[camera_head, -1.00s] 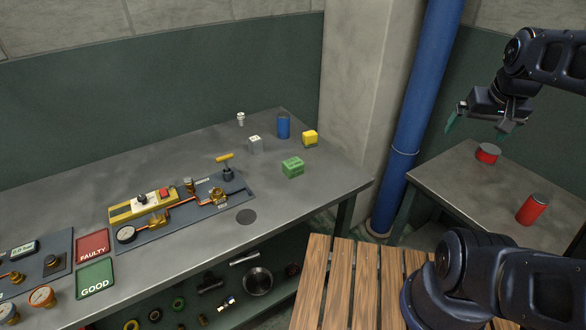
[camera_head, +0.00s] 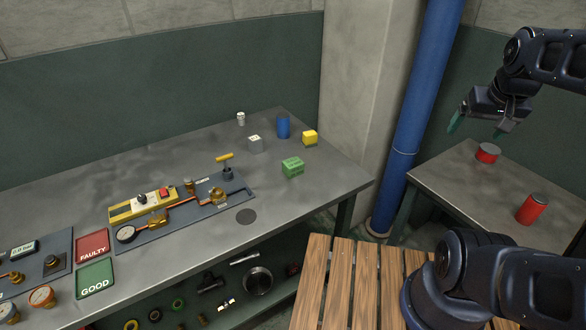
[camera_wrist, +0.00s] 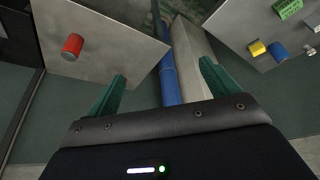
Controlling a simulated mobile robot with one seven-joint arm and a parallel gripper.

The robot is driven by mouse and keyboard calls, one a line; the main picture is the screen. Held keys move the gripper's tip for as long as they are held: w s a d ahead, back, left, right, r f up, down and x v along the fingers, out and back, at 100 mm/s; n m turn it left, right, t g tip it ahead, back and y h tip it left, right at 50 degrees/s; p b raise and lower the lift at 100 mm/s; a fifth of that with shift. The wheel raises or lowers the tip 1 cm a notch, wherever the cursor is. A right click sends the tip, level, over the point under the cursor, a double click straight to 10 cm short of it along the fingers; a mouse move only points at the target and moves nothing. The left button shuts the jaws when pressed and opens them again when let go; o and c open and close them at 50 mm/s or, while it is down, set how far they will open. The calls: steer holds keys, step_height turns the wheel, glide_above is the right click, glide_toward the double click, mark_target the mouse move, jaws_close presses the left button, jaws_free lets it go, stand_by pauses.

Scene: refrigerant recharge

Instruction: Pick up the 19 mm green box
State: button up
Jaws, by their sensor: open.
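The green box (camera_head: 292,168) sits on the grey workbench (camera_head: 310,215), toward its right end, in front of the yellow box. It also shows at the top right of the wrist view (camera_wrist: 287,8), partly cut off by the frame edge. My gripper (camera_head: 476,126) is open and empty, raised near the right-hand side table and well to the right of the green box. Its two green fingers (camera_wrist: 163,75) stand wide apart in the wrist view, with nothing between them but the distant blue pipe.
A yellow box (camera_head: 310,138), a blue can (camera_head: 283,127), a grey block (camera_head: 255,145) and a small white item (camera_head: 241,118) stand behind the green box. A blue pipe (camera_head: 420,100) and concrete pillar rise between bench and side table (camera_head: 450,190). The side table holds red cans (camera_head: 532,209).

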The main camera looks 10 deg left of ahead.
steer(key=w+a+n+g, duration=0.1)
steer(key=w+a+n, duration=0.1)
steer(key=w+a, duration=0.7)
steer(key=n+g, duration=0.4)
steer(key=n, duration=0.3)
glide_toward(293, 162)
steer(key=shift+s+d, duration=0.2)
steer(key=shift+s, duration=0.3)
steer(key=shift+s+a+f, duration=0.1)
steer(key=shift+a+f, duration=0.2)
steer(key=shift+f, duration=0.2)
step_height(293, 162, down, 5)
steer(key=shift+r, duration=0.1)
steer(key=shift+w+d+f, duration=0.1)
steer(key=shift+w+f, duration=0.1)
steer(key=shift+f, duration=1.15)
steer(key=shift+w+f, duration=0.2)
steer(key=shift+f, duration=1.2)
steer(key=c, duration=1.1)
steer(key=shift+o, duration=0.2)
steer(key=shift+r, duration=0.1)
